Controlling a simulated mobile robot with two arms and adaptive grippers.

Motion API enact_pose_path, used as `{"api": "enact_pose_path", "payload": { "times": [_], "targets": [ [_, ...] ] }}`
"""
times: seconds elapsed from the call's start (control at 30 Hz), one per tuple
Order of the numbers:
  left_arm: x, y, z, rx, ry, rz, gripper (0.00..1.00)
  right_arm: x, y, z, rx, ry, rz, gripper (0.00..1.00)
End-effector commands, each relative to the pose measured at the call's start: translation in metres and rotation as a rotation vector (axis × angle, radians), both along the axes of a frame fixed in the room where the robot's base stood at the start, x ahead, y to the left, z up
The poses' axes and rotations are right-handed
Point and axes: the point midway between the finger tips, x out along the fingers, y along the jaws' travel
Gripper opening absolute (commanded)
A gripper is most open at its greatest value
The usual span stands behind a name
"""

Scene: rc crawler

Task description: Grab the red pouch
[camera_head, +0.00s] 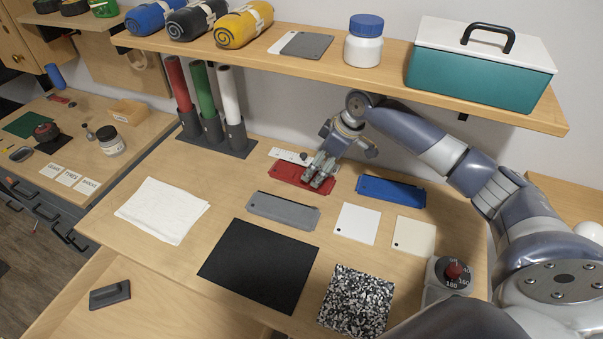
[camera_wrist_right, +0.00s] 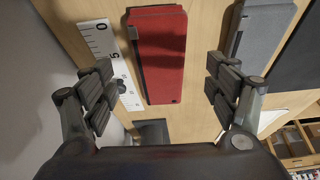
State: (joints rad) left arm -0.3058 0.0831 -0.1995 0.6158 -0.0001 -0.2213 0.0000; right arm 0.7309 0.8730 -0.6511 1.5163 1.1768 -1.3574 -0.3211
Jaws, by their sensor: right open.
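The red pouch (camera_head: 290,174) lies flat on the bench, between the white ruler and the grey pouch. In the right wrist view the red pouch (camera_wrist_right: 160,55) lies ahead, between the two spread fingers. My right gripper (camera_head: 322,177) is at the right end of the red pouch and covers part of it in the head view. In the right wrist view my right gripper (camera_wrist_right: 160,88) is open, with nothing between its fingers. I cannot tell how high the fingertips are above the pouch. My left gripper is not in view.
A white ruler (camera_head: 290,155) lies behind the red pouch and a grey pouch (camera_head: 283,210) in front. A blue pouch (camera_head: 390,191) lies to the right. Upright rolls in holders (camera_head: 211,130) stand at the back left. A shelf (camera_head: 330,63) overhangs the back.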

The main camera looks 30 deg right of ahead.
Motion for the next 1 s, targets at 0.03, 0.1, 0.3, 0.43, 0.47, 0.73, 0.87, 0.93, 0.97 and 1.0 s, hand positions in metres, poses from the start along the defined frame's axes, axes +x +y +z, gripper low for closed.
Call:
{"api": "enact_pose_path", "payload": {
  "times": [0.03,0.1,0.3,0.43,0.47,0.73,0.87,0.93,0.97,1.0],
  "targets": [
    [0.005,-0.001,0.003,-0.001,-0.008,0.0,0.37,0.006,0.005,0.002,0.002,-0.001,-0.001,0.8],
    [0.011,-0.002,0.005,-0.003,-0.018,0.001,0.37,0.012,0.009,0.001,0.002,-0.001,-0.002,0.8],
    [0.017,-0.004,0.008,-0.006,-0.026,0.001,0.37,0.021,0.017,0.001,0.002,0.0,-0.001,0.8],
    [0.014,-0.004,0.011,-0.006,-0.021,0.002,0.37,0.028,0.023,-0.016,0.0,0.004,-0.002,0.8],
    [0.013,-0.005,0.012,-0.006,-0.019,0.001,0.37,0.029,0.024,-0.021,0.001,0.003,-0.002,0.8],
    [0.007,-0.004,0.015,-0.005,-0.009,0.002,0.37,0.037,0.03,-0.046,-0.001,0.0,-0.001,0.8],
    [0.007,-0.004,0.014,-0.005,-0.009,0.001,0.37,0.038,0.03,-0.047,-0.001,-0.001,0.0,0.8],
    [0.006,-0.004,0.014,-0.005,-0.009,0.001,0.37,0.037,0.03,-0.047,-0.001,-0.001,0.0,0.8],
    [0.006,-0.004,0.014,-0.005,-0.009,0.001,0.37,0.037,0.03,-0.047,-0.001,-0.001,0.0,0.75],
    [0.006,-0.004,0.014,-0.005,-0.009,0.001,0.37,0.037,0.03,-0.047,-0.001,-0.001,0.0,0.66]
  ]
}}
